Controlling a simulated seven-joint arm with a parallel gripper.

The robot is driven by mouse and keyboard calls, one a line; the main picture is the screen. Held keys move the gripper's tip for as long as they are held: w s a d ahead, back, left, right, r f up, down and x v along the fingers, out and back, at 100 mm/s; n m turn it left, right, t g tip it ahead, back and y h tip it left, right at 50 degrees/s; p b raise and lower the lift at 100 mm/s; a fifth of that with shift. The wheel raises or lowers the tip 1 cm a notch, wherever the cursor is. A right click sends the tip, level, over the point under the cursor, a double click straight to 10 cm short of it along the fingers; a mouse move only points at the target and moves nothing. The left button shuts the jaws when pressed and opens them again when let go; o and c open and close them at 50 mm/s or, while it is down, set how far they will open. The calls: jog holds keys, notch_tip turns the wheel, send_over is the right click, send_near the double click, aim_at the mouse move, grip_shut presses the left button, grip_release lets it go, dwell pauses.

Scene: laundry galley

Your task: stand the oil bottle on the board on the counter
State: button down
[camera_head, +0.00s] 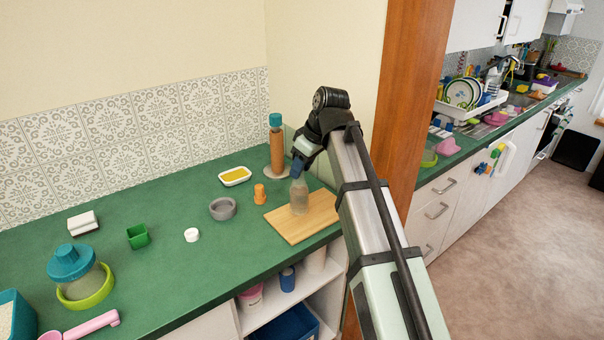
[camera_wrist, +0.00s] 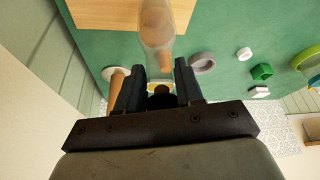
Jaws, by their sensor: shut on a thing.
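The oil bottle (camera_head: 299,196) is a clear, greyish bottle, upright over the wooden board (camera_head: 279,225) on the green counter. Its base appears at the board's surface; I cannot tell whether it touches. My gripper (camera_head: 299,170) is above the board and shut on the bottle's upper part. In the wrist view the bottle (camera_wrist: 156,22) extends away from between the two dark fingers (camera_wrist: 158,88). A dark top shows between them, and the board (camera_wrist: 112,14) is at the upper edge.
An orange shaker-like item (camera_head: 259,194), a yellow-filled dish (camera_head: 235,176) and a grey ring-shaped bowl (camera_head: 222,208) are left of the board. A wooden post with a teal top (camera_head: 276,146) stands behind. A wooden wall end (camera_head: 411,90) is at right.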

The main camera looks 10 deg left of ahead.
jog(key=shift+f, duration=1.25)
jog(key=c, duration=0.7)
grip_release()
jog(key=v, duration=1.2)
